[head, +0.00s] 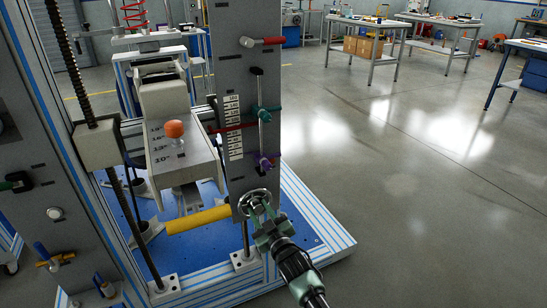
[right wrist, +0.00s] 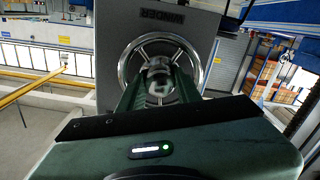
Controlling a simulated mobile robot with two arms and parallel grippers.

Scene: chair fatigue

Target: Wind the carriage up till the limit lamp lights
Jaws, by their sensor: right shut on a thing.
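The winder handwheel (head: 256,204), a spoked metal wheel, sits low on the right grey column. My right gripper (head: 264,225) is at the wheel, shut on its middle. The carriage (head: 198,163) appears to be the grey body with an orange knob (head: 174,130), between the columns. A marked scale (head: 233,128) is on the right column. A small pale round fitting (head: 55,213) is on the left column; I cannot tell whether it is the limit lamp.
A yellow bar (head: 198,219) crosses above the blue base (head: 213,253). The floor (head: 410,190) to the right is clear; workbenches (head: 368,33) stand far back.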

